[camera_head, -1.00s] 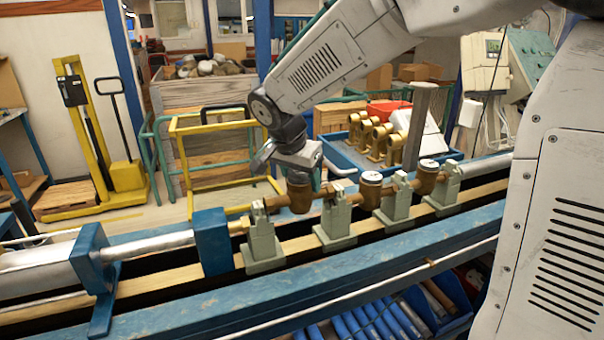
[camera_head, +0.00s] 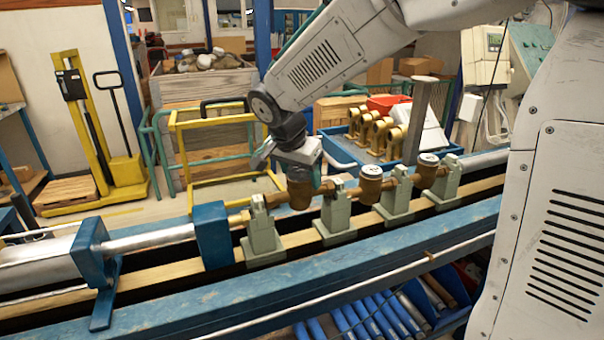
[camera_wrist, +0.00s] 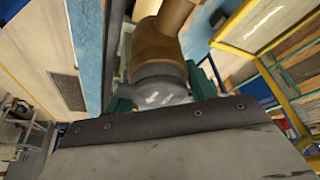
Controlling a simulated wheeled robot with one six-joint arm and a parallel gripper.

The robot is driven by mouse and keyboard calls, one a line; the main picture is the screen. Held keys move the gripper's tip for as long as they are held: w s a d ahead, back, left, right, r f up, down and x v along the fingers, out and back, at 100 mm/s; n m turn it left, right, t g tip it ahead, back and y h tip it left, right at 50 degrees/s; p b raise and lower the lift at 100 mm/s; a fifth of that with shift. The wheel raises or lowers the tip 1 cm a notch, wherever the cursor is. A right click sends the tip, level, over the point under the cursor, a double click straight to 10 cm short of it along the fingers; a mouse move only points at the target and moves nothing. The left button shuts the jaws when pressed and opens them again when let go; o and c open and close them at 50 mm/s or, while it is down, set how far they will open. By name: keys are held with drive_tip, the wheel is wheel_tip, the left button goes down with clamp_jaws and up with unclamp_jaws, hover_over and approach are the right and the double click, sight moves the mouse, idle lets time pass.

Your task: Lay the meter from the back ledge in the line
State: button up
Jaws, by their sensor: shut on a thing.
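My gripper (camera_head: 301,165) is shut on a brown bronze meter (camera_head: 300,190) at the left end of the row on the testbench. The meter lies between the leftmost grey-green support (camera_head: 262,232) and the second support (camera_head: 335,213). Two more meters stand further right in the line, the middle one (camera_head: 370,186) and the right one (camera_head: 427,172). I cannot tell whether the held meter rests fully on its supports.
A blue clamp block (camera_head: 213,238) with a silver ram (camera_head: 150,239) lies left of the line. Behind the bench are a blue tray (camera_head: 345,155) with several brass fittings and a yellow frame (camera_head: 190,150). A grey post (camera_head: 418,125) stands behind the row.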

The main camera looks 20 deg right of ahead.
sight(302, 187)
idle(0.4)
drive_tip(key=shift+f, duration=1.3)
drive_tip(key=shift+f, duration=0.35)
drive_tip(key=o, duration=1.6)
drive_tip(key=shift+r, duration=4.5)
